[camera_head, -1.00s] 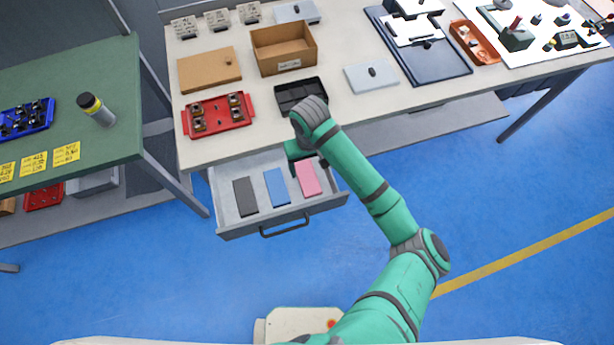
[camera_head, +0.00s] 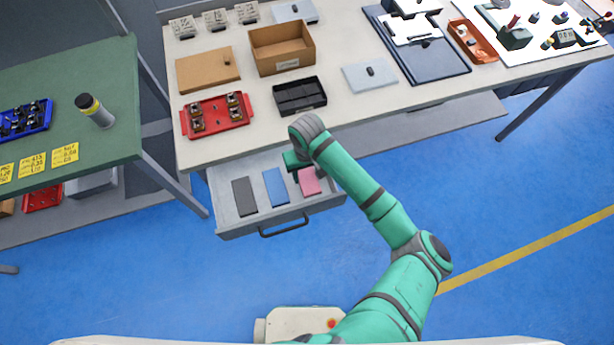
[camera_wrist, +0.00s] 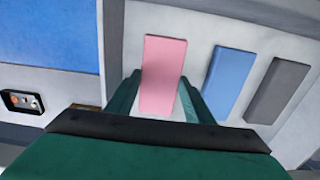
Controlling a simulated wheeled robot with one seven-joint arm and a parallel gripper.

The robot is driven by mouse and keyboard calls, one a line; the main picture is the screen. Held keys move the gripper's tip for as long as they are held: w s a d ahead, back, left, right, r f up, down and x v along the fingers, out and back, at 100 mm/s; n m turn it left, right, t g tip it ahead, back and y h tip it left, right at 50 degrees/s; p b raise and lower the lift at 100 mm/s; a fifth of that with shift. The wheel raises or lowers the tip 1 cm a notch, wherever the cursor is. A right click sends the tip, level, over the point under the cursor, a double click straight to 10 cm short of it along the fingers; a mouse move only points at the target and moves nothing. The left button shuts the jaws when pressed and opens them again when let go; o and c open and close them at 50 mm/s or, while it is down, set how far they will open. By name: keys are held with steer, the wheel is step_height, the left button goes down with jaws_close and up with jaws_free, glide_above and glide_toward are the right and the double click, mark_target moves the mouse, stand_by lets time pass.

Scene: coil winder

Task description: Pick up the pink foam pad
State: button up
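The pink foam pad (camera_head: 309,181) lies in the open drawer (camera_head: 224,206), at the right of a row of pads. In the wrist view the pink pad (camera_wrist: 163,72) reaches down between the two fingers of my gripper (camera_wrist: 160,92). The fingers are apart, one on each side of the pad, with a gap showing at least near the tips. Whether they are level with the pad or above it, I cannot tell. In the head view my gripper (camera_head: 298,161) is over the back of the pad and hides part of it.
A blue pad (camera_head: 275,187) and a dark grey pad (camera_head: 244,196) lie left of the pink one in the drawer. The bench top (camera_head: 345,118) overhangs the drawer's back. A black divided tray (camera_head: 300,97) stands on the bench close to my arm.

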steer(key=shift+s+a, duration=0.1)
steer(key=shift+c, duration=0.6)
steer(key=shift+r, duration=0.15)
steer(key=shift+c, duration=0.2)
